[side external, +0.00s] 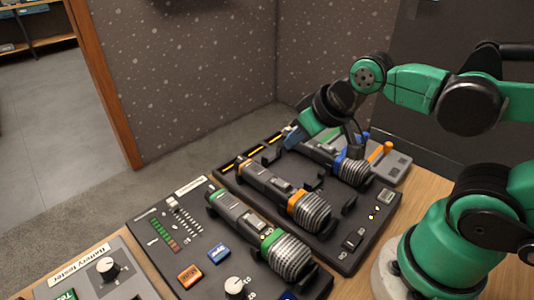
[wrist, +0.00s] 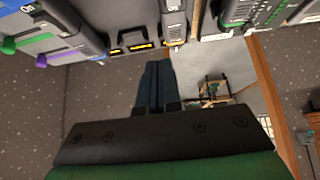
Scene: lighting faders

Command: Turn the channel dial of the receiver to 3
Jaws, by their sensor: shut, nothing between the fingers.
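A white-capped dial (side external: 235,287) with small marks around it sits at the front of a black panel (side external: 143,215) with level lights and buttons, in the side view. I cannot read its setting or the panel's label, so I cannot tell for sure that this is the receiver. Another white dial (side external: 108,267) sits on the battery tester (side external: 78,262) at lower left. My gripper (side external: 291,137) is over the back of the black microphone tray, far from both dials. Its blue-grey fingers (wrist: 153,84) are together and empty in the wrist view.
A grey box with an orange-knobbed lever (side external: 386,147) stands at the back right. Speckled walls (side external: 200,70) stand behind.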

